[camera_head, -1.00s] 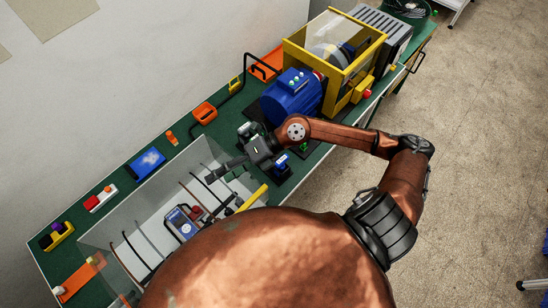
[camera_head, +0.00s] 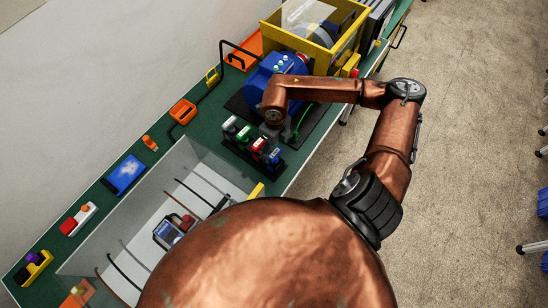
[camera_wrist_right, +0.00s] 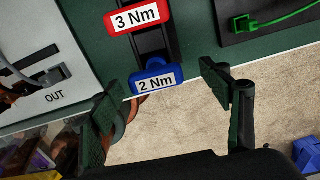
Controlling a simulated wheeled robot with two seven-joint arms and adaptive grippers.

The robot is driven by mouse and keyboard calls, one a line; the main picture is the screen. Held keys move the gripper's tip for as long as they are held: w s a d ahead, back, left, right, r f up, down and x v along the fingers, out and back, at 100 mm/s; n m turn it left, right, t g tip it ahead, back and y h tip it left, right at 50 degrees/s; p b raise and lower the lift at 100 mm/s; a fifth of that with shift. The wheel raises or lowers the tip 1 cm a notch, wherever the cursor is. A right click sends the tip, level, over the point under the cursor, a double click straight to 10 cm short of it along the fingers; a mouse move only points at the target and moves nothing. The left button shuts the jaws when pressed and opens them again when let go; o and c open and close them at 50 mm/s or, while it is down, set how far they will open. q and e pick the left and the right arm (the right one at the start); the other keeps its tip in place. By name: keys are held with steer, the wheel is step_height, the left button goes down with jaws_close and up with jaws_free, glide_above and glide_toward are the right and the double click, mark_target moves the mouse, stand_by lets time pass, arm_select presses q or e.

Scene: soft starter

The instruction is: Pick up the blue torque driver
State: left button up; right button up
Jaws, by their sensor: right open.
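The blue torque driver (camera_wrist_right: 155,80), labelled "2 Nm", is the lowest of the drivers in the right wrist view. In the head view it is the blue-topped driver (camera_head: 274,157) at the near end of the rack. My right gripper (camera_wrist_right: 163,94) is open and empty. Its fingers stand on either side of the blue driver, apart from it, with the driver a little beyond the fingertips. In the head view my right wrist is above and behind the rack, and the fingers are hard to make out. My left gripper is not in view.
The red "3 Nm" driver (camera_wrist_right: 137,17) is beside the blue one. Green and white-topped drivers (camera_head: 236,129) stand farther along the rack. A clear-walled bin (camera_head: 181,190) is left of it, and the blue motor (camera_head: 277,73) behind. The green bench (camera_head: 290,172) edge is close by.

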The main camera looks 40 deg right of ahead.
mark_target(275, 153)
steer(key=f, duration=0.2)
steer(key=f+p, duration=0.1)
steer(key=shift+s+a+f, duration=0.3)
steer(key=shift+f, duration=0.4)
steer(key=c, duration=1.3)
